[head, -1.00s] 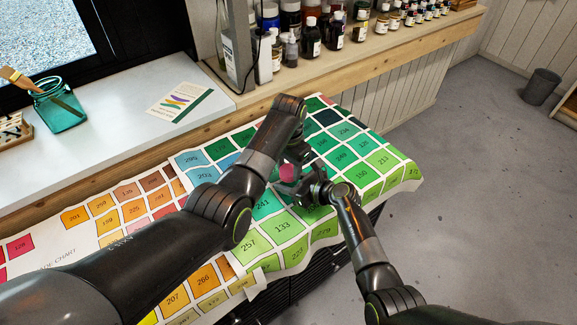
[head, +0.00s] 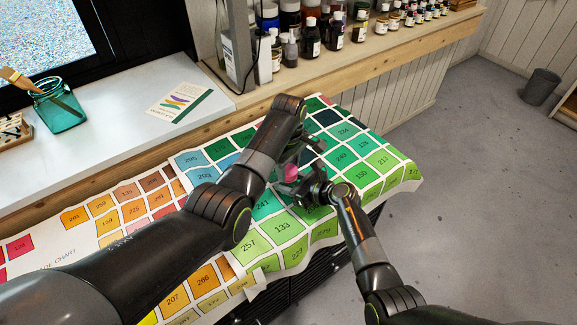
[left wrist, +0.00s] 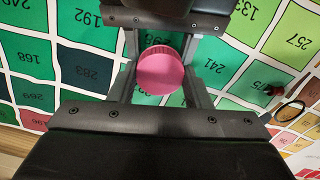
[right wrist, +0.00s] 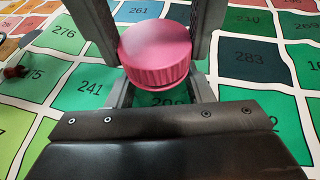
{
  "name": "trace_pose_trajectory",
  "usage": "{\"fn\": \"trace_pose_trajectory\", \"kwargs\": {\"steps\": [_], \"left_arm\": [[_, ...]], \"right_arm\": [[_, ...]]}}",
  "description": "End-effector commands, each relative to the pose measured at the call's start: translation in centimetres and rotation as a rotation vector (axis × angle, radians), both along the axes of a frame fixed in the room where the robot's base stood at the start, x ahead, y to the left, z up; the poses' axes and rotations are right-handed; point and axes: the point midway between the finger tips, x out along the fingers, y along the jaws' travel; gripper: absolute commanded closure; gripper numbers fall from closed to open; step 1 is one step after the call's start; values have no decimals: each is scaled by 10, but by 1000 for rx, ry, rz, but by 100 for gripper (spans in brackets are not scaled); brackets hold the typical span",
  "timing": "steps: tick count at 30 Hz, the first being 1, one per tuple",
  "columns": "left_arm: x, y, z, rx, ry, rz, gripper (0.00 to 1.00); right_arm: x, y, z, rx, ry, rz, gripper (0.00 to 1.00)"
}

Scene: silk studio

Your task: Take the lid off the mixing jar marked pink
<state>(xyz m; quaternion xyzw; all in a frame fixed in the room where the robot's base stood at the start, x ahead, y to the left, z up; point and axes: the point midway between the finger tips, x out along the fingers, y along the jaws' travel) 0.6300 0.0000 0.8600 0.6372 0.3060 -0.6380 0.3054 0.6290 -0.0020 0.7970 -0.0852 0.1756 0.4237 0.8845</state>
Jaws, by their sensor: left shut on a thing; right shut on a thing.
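The pink, ridged round lid (head: 291,173) shows between my two grippers above the colour chart. It also shows in the left wrist view (left wrist: 160,70) and large in the right wrist view (right wrist: 155,53). My left gripper (left wrist: 162,78) is shut with its fingers at the sides of the lid. My right gripper (right wrist: 160,93) comes in from the opposite side, lower than the left fingers, and is shut on the jar beneath the lid. The jar body is mostly hidden by the lid and the fingers.
The colour chart (head: 270,232) covers the table under both grippers. A teal glass jar with a brush (head: 60,110) and a leaflet (head: 180,101) stand on the sill to the left. Several paint bottles (head: 312,38) line the shelf behind.

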Motion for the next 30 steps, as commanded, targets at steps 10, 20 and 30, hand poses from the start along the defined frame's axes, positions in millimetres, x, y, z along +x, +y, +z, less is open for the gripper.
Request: {"fn": "trace_pose_trajectory", "kwargs": {"steps": [10, 20, 30], "left_arm": [[1, 0, 1, 0, -3, 561, 83], [1, 1, 1, 0, -4, 912, 83], [1, 1, 1, 0, -4, 911, 83]], "right_arm": [[0, 0, 0, 0, 0, 1, 100], [-1, 0, 0, 0, 1, 2, 100], [-1, 0, 0, -1, 1, 1, 100]]}}
